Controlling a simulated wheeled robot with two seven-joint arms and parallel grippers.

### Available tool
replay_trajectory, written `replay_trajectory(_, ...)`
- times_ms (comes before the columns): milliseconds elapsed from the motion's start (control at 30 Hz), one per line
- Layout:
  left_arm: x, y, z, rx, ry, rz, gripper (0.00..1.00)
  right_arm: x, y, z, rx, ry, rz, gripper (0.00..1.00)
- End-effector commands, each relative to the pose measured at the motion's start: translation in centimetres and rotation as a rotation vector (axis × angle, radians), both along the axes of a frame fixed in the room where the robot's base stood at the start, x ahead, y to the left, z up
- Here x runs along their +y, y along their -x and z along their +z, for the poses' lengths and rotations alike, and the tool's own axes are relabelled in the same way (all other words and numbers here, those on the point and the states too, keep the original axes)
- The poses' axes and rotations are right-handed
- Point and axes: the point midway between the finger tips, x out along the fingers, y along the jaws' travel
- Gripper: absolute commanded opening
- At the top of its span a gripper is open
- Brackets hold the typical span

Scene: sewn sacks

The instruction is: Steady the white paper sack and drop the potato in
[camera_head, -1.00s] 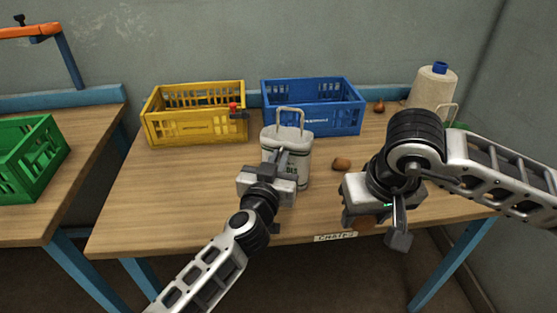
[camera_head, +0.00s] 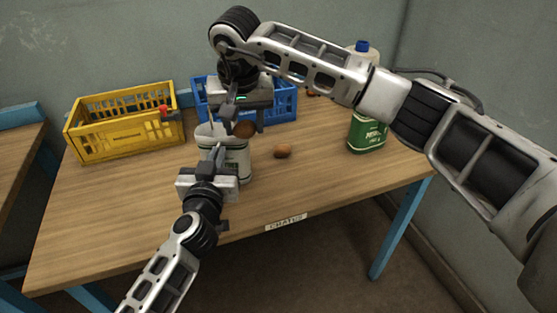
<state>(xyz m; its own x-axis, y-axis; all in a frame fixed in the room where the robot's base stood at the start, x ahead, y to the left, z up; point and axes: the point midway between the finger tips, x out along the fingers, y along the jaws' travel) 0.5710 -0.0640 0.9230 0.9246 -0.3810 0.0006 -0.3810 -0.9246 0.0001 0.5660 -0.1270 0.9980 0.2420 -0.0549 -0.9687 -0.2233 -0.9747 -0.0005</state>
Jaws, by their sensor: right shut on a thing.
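The white paper sack (camera_head: 237,165) stands upright on the table, with dark print on its front. My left gripper (camera_head: 211,158) is at the sack's near side, by the upper front; its fingers overlap the sack, and I cannot tell whether they pinch it. My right gripper (camera_head: 242,122) points down over the sack's top and is shut on a brown potato (camera_head: 244,130). The potato is at about the height of the sack's mouth in the picture; the arm and gripper hide much of the opening. Another brown potato (camera_head: 282,151) lies on the table right of the sack.
A yellow crate (camera_head: 125,130) stands at the back left and a blue crate (camera_head: 283,105) behind the sack. A green container (camera_head: 367,136) and a blue-topped cone (camera_head: 362,47) are at the right, partly behind my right arm. The front right of the table (camera_head: 330,190) is clear.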

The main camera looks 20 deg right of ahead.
Motion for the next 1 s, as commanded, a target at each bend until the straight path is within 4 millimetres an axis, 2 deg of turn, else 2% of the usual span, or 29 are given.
replay_trajectory(33,0.0,0.0,-0.1,0.001,0.000,0.001,0.00,1.0,-1.4,1.3,-0.004,-0.001,-0.022,0.29)
replay_trajectory(100,0.0,0.0,-0.1,0.001,0.000,0.001,0.00,1.9,-2.9,2.8,-0.005,0.000,-0.053,0.29)
replay_trajectory(200,0.0,0.0,-0.1,0.002,-0.001,0.001,0.00,2.9,-4.4,4.8,-0.003,0.000,-0.092,0.29)
replay_trajectory(300,0.0,0.0,-0.1,0.002,-0.001,0.001,0.00,3.6,-5.3,6.3,-0.003,0.001,-0.125,0.29)
replay_trajectory(467,0.0,0.0,-0.1,0.002,-0.001,0.001,0.00,4.1,-5.9,7.8,0.000,0.000,-0.156,0.29)
replay_trajectory(667,0.0,0.0,-0.1,0.002,-0.001,0.001,0.00,4.2,-6.1,7.8,0.003,0.000,-0.166,0.29)
replay_trajectory(1000,0.0,0.0,-0.1,0.002,-0.001,0.000,0.00,4.1,-6.1,5.3,0.004,-0.001,-0.166,0.29)
